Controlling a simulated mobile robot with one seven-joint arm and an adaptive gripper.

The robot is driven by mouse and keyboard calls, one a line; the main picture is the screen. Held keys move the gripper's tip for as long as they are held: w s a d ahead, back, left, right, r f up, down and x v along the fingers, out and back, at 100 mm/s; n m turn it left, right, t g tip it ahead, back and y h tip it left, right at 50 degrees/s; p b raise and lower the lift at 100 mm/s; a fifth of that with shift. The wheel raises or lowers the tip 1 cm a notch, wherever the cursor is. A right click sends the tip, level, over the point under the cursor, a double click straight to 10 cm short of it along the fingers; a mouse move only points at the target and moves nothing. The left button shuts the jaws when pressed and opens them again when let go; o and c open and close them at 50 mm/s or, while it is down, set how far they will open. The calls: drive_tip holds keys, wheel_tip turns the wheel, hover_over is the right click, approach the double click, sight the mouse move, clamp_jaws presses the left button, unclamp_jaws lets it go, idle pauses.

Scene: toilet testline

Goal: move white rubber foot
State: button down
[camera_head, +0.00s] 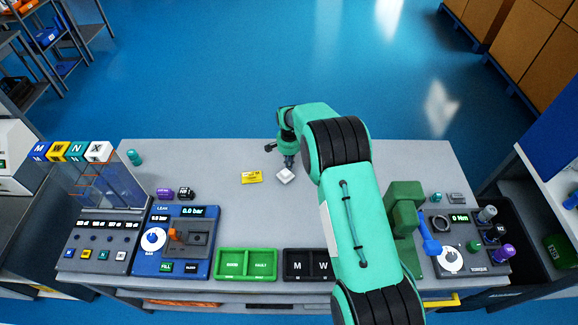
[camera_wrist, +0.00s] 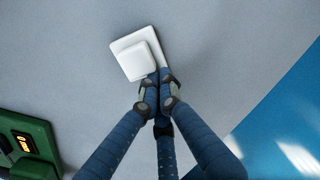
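The white rubber foot (camera_head: 285,176) is a small square block with a wider, thin base. It sits on the grey table just below my gripper (camera_head: 289,161) in the head view. In the wrist view the white rubber foot (camera_wrist: 137,56) is at the upper middle, slightly tilted in the picture. My gripper's fingertips (camera_wrist: 159,76) are close together at its lower right edge and overlap its base. I cannot tell whether they pinch the edge or only rest in front of it. The foot's lower right corner is partly hidden by the fingertips.
A yellow card (camera_head: 251,177) lies left of the foot. Green trays (camera_head: 246,278) and a black tray (camera_head: 296,277) line the front edge. A blue leak tester (camera_head: 176,268) stands front left, a green press (camera_head: 404,225) and a torque unit (camera_head: 466,243) right. The table's back middle is mostly clear.

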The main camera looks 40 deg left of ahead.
drive_tip(key=shift+w+a+f+b, duration=0.1)
drive_tip(key=shift+w+a+b, duration=0.1)
drive_tip(key=shift+w+b, duration=0.35)
drive_tip(key=shift+w+a+f+b, duration=0.1)
drive_tip(key=shift+w+a+b, duration=0.2)
drive_tip(key=shift+w, duration=0.45)
drive_tip(key=shift+w+a+r+b, duration=0.1)
drive_tip(key=shift+w+r+b, duration=0.25)
drive_tip(key=shift+w+r, duration=0.2)
wheel_tip(320, 180, up, 9)
drive_tip(key=shift+r, duration=0.15)
